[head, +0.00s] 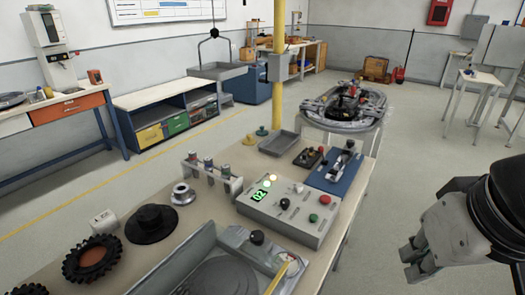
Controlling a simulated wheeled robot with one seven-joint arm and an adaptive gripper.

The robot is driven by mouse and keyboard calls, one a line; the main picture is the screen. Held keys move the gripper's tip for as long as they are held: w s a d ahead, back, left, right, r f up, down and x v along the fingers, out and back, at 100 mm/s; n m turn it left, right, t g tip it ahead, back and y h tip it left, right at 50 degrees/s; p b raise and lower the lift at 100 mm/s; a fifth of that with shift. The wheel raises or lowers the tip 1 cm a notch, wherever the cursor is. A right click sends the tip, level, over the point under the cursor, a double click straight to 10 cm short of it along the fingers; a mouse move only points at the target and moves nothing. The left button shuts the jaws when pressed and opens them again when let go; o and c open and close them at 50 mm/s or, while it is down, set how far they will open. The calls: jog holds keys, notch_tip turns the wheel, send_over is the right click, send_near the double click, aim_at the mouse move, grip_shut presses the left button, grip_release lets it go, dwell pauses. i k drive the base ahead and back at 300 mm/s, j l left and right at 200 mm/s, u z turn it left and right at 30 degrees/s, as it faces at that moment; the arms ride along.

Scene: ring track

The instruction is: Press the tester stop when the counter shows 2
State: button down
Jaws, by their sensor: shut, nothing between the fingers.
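The tester (280,214) is a light grey box on the table. Its counter (259,196) shows green digits that look like 02, small and tilted. Glowing lamps (268,182) sit just above the counter. A red button (324,199) and a green button (312,218) are on the right part of its panel, among several dark and pale knobs. I cannot read any label that marks the stop. My gripper (416,262) is shut and empty at the right, over the floor, apart from the tester and to the right of the table.
The table (335,236) also holds a sample rack (212,176), a black flanged part (152,222), a toothed ring (90,258) and a grey tray (279,143). A blue-based fixture (333,170) stands behind the tester. A yellow post (278,70) rises behind the table. A ring track (345,125) is further back.

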aim_at(326, 199)
jog(key=i+l+u, duration=0.15)
jog(key=l, duration=0.35)
jog(key=i+l+u, duration=0.15)
jog(key=l, duration=0.35)
jog(key=i+l+u, duration=0.15)
jog(key=l, duration=0.35)
jog(key=i+l+u, duration=0.2)
jog(key=l, duration=0.35)
jog(key=l+u, duration=0.15)
jog(key=l, duration=0.35)
